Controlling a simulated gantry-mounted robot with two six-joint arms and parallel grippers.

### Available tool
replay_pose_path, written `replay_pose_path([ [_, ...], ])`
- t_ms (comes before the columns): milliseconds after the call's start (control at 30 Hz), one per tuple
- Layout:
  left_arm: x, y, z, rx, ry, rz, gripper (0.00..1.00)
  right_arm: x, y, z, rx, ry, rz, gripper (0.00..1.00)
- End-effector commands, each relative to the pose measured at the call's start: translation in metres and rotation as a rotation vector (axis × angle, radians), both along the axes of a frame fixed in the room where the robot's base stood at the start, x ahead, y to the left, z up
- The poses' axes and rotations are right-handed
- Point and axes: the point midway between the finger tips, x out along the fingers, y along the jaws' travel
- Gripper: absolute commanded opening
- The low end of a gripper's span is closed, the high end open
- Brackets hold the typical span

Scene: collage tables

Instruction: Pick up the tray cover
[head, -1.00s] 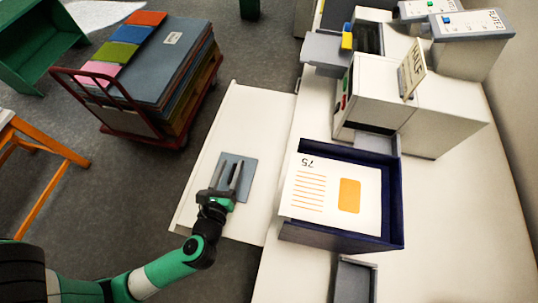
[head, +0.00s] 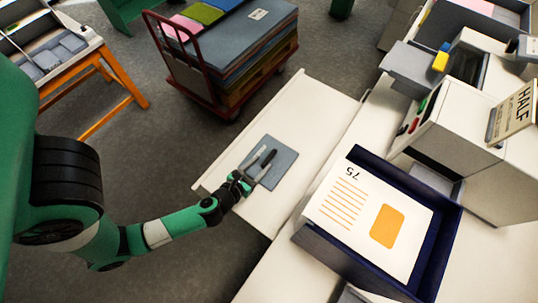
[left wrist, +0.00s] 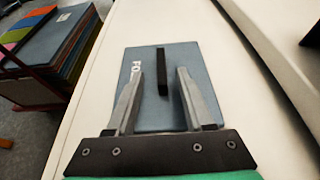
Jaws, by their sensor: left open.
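A flat blue-grey cover (head: 285,167) lies on the white side table. In the left wrist view the cover (left wrist: 184,54) shows a black upright handle (left wrist: 161,66) in its middle and white lettering, partly hidden, at its left side. My left gripper (head: 264,160) is open above the cover, pointing down at it. In the left wrist view the handle appears between the two grey fingers, with a gap on each side. I cannot tell how far the fingertips are above the cover. My right gripper is not in view.
A dark blue tray (head: 446,240) holding a white sheet marked 75 stands on the main bench at the right. A machine with a HALF sign (head: 512,112) stands behind it. A red cart (head: 192,68) with stacked boards is beyond the table. The side table (head: 318,100) is otherwise clear.

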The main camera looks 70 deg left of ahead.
Motion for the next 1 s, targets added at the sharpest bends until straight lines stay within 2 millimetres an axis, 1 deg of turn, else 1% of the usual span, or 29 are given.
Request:
replay_pose_path([
  [167, 0.004, 0.003, -0.002, 0.001, -0.001, 0.001, 0.53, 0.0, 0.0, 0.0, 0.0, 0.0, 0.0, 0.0],
  [267, 0.014, 0.01, -0.006, 0.0, -0.002, 0.005, 0.53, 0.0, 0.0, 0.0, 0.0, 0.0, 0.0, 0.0],
  [400, 0.034, 0.022, -0.016, 0.0, -0.001, 0.004, 0.53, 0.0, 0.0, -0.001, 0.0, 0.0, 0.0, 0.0],
  [467, 0.039, 0.026, -0.018, 0.0, -0.001, 0.002, 0.53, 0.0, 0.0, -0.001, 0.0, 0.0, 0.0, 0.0],
  [567, 0.043, 0.028, -0.02, 0.0, 0.0, 0.0, 0.53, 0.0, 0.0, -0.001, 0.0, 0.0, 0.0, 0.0],
  [733, 0.042, 0.028, -0.02, 0.0, 0.0, -0.001, 0.53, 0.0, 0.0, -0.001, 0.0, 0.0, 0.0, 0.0],
  [867, 0.042, 0.028, -0.02, 0.0, 0.0, -0.001, 0.29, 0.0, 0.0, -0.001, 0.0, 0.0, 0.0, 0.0],
  [900, 0.042, 0.028, -0.02, 0.0, 0.0, -0.001, 0.22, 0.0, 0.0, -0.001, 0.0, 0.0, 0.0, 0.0],
  [967, 0.042, 0.028, -0.02, 0.0, 0.0, -0.001, 0.11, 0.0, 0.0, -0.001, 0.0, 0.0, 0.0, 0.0],
  [1000, 0.042, 0.027, -0.02, 0.0, 0.0, -0.001, 0.04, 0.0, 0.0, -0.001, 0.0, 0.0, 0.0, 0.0],
])
